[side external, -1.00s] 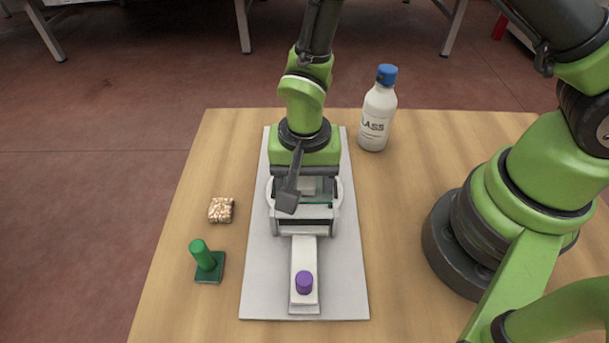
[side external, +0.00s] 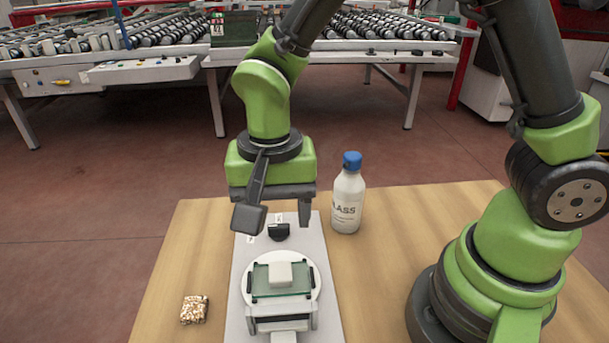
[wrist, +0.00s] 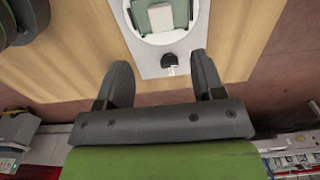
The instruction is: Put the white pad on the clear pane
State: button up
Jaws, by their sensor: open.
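The white pad (side external: 280,273) is a small white block lying on the clear pane (side external: 260,285), a greenish glass plate held on a round white turntable (side external: 313,289). In the wrist view the pad (wrist: 161,18) shows near the top edge on the pane (wrist: 152,36). My gripper (side external: 277,220) is open and empty, raised above and behind the turntable. In the wrist view my gripper's fingers (wrist: 158,80) stand wide apart with nothing between them, and the pad is beyond them.
A white bottle with a blue cap (side external: 347,195) stands right of the grey base plate (side external: 240,325). A brown speckled block (side external: 194,309) lies on the wooden table at left. A small black part (side external: 279,232) sits behind the turntable.

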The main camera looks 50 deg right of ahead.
jog(key=s+d+r+n+t+y, duration=0.1)
jog(key=s+d+r+n+t, duration=0.1)
jog(key=s+d+r, duration=0.3)
jog(key=s+d+r+n+t+y, duration=0.1)
jog(key=s+d+r+n+t, duration=0.2)
jog(key=r, duration=0.8)
jog(key=shift+s+d+t, duration=0.9)
jog(key=shift+s+t, duration=0.2)
jog(key=shift+s, duration=0.55)
